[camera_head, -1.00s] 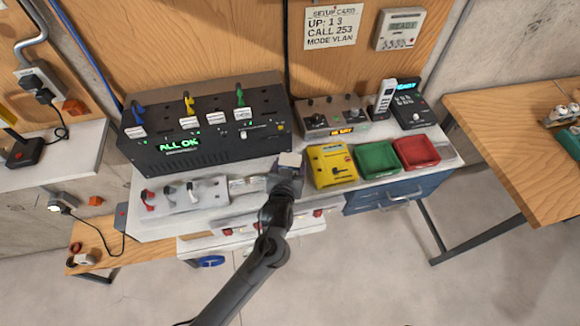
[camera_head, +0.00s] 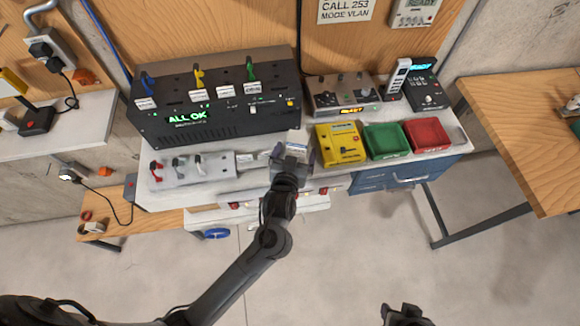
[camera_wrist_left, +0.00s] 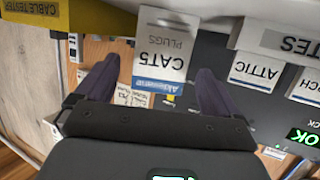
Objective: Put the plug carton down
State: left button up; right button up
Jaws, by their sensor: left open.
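The plug carton (camera_wrist_left: 163,48) is a small white box with a blue band, labelled CAT5 PLUGS. In the left wrist view it stands between and just beyond the tips of my left gripper (camera_wrist_left: 157,76). The fingers are spread, with a gap on each side of it. In the head view the carton (camera_head: 298,139) is at the front of the grey bench, and my left gripper (camera_head: 291,162) is right in front of it, hiding its lower part. My right gripper (camera_head: 404,313) shows only partly at the bottom edge; its jaw state is unclear.
The black ALL OK unit (camera_head: 215,105) is behind left. A switch strip (camera_head: 193,165) lies left. A wooden table (camera_head: 520,125) is at far right.

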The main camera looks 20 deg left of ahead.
pick_arm(q)
jog(key=v, duration=0.8)
jog(key=s+a+f+m+g+h, duration=0.1)
jog(key=s+a+f+g, duration=0.1)
jog(key=s, duration=0.4)
jog(key=s+a+f+m+g+h, duration=0.1)
jog(key=s+a+f+m+g, duration=0.1)
jog(key=s+g, duration=0.3)
jog(key=s+a+f+m+g+h, duration=0.1)
jog(key=s+a+f+g, duration=0.1)
jog(key=s, duration=0.7)
jog(key=shift+a+g, duration=0.3)
jog(key=shift+g, duration=0.5)
jog(key=shift+r+p, duration=0.1)
jog(key=shift+p, duration=0.25)
